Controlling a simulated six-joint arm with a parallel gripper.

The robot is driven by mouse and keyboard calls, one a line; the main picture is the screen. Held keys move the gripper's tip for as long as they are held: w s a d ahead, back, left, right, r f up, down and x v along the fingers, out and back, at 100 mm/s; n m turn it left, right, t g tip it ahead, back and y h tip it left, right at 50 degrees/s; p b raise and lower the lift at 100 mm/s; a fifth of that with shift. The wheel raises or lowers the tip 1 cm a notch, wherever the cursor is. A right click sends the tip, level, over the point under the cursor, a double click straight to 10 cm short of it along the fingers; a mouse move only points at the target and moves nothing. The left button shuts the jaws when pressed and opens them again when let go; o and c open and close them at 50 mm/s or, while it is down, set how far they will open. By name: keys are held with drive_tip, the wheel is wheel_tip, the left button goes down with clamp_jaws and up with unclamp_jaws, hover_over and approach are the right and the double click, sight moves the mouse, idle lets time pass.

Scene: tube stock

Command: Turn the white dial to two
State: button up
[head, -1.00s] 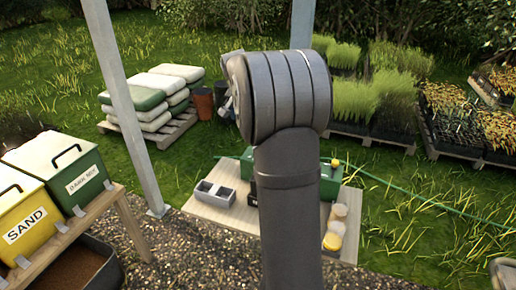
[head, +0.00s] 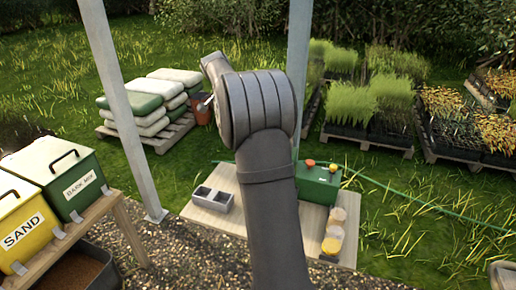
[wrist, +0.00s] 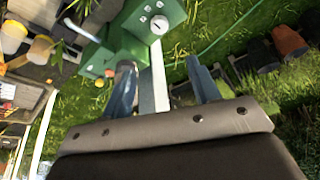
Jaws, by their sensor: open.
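The white dial (wrist: 158,24) shows in the wrist view on a face of the green box (wrist: 118,42), near the top of the picture. Its markings are too small to read. In the head view the green box (head: 318,190) stands on the wooden board, and the dial does not show there. My gripper (wrist: 160,65) is open and empty, its two bluish fingers spread apart. The dial lies beyond the fingertips, apart from them. In the head view my arm hides most of my gripper.
An orange knob (head: 310,162) is on top of the green box. A metal post (head: 298,70) stands behind my arm. Sand (head: 25,225) and dark mix (head: 75,180) bins stand left.

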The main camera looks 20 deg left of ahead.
drive_tip(key=shift+m, duration=0.5)
drive_tip(key=x, duration=1.7)
drive_tip(key=shift+f, duration=0.25)
drive_tip(key=shift+c, duration=0.5)
drive_tip(key=c, duration=0.9)
